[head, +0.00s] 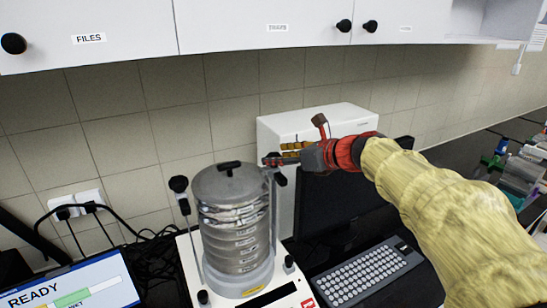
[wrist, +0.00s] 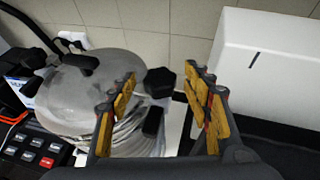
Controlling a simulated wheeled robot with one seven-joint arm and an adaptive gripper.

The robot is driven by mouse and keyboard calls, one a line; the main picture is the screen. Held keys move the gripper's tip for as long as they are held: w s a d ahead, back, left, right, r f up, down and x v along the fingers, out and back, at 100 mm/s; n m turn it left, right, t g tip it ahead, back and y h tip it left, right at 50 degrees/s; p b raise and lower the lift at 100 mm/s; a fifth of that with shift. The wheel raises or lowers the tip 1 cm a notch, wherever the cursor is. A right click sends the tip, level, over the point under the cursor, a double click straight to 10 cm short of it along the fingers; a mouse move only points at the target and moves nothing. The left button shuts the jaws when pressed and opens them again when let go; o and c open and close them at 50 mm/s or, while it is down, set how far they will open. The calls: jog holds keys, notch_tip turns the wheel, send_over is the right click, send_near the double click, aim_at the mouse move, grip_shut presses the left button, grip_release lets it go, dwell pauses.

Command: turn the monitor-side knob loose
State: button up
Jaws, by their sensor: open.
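The sieve shaker holds a round metal sieve stack (head: 235,225) under a grey lid (head: 228,182) with a black handle. The monitor-side knob (head: 280,178) is black and sits by the top of the right rod. In the wrist view, a black faceted knob (wrist: 159,82) shows in the gap between my fingers. My gripper (head: 278,157) is open and empty, just above the knob in the head view. I cannot tell whether the fingers touch it or reach around it. The other knob (head: 178,183) stands on the left rod.
A dark monitor (head: 330,205) stands right of the stack, behind a keyboard (head: 367,273). A white box (head: 330,118) stands behind my gripper, near the tiled wall. Cabinets (head: 262,22) hang above. A display reading READY (head: 70,290) and cables are at the left.

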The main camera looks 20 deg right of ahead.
jog(key=shift+x, duration=1.35)
jog(key=shift+c, duration=0.9)
jog(key=c, duration=1)
